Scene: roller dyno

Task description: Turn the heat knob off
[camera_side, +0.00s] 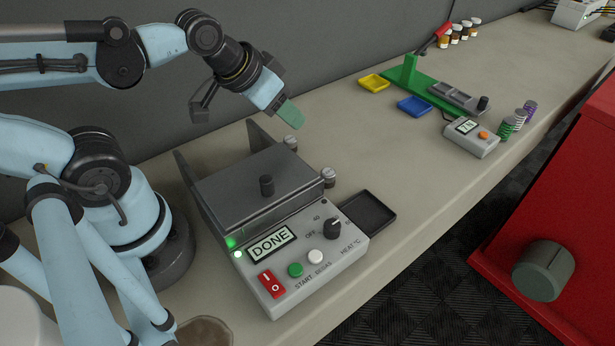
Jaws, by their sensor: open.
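The heat knob (332,228) is a dark round knob on the sloped front panel of the grey machine (332,263). It sits right of the display (271,244), which reads DONE. Labels OFF, 40 and HEAT °C are printed around the knob. A light mark shows on its upper part, but its exact setting is too small to tell. My gripper (291,114), with greenish fingertips, is in the air above and behind the machine, up and left of the knob and well apart from it. It is open and holds nothing visible.
A red switch (271,284), green button (295,269) and white button (316,256) sit near the knob. A black tray (379,222) lies to the right. A green stand (409,72) is farther back.

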